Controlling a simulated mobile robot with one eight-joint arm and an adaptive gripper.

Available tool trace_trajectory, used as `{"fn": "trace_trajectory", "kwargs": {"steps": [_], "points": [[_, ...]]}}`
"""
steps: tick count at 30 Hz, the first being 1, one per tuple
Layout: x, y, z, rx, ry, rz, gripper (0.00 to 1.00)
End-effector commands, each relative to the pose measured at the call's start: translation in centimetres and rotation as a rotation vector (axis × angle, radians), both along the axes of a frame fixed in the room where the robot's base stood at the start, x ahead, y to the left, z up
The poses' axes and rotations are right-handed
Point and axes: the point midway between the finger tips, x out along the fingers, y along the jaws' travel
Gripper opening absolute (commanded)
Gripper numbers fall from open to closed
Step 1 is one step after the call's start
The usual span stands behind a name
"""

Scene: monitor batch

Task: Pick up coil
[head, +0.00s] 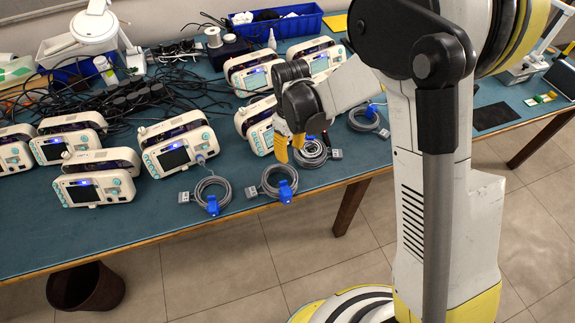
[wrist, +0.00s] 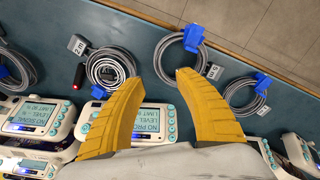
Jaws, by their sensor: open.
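Several grey cable coils lie along the table's front edge. In the head view one coil (head: 318,161) without a visible blue clip lies just beside my gripper (head: 290,149). To its left are a coil (head: 264,183) and another coil (head: 197,190), each with a blue clip; a further coil (head: 352,120) lies to the right. In the wrist view my gripper (wrist: 161,82) is open and empty, its yellow fingers apart. Another coil (wrist: 228,94) is at right.
White monitors (head: 95,189) stand in rows behind the coils, one (wrist: 130,122) below and between my fingers. Black cables (head: 130,100) and a blue bin (head: 285,24) lie farther back. A dark waste bin (head: 86,287) is on the floor. The front table strip at left is bare.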

Motion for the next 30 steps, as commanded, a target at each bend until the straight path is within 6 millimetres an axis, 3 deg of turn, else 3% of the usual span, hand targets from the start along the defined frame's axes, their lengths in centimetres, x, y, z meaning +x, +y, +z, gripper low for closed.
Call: {"fn": "trace_trajectory", "kwargs": {"steps": [7, 14, 21, 29, 30], "points": [[0.1, 0.0, -4.1, 0.001, -0.001, -0.001, 0.4], [0.2, -0.1, -6.2, 0.0, -0.001, -0.002, 0.4], [0.5, -0.2, -9.9, 0.0, -0.001, -0.002, 0.4], [0.5, -0.2, -10.3, 0.0, -0.001, -0.002, 0.4], [0.5, -0.2, -10.3, 0.0, -0.001, -0.002, 0.36]]}}
